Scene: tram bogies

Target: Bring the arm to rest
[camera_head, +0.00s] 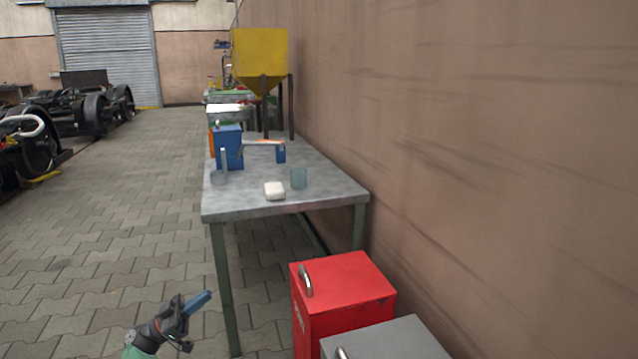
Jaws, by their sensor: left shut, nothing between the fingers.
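My left gripper (200,302) is at the bottom left of the head view, above the paved floor and in front of the workbench's near left leg. Its blue fingertips are together and hold nothing. It is clear of the bench and of the red cabinet. A little of my left arm shows below it at the picture's bottom edge. My right gripper is not in this view.
A red cabinet (350,275) and a grey one (390,342) stand at the right. Paved floor is open at left.

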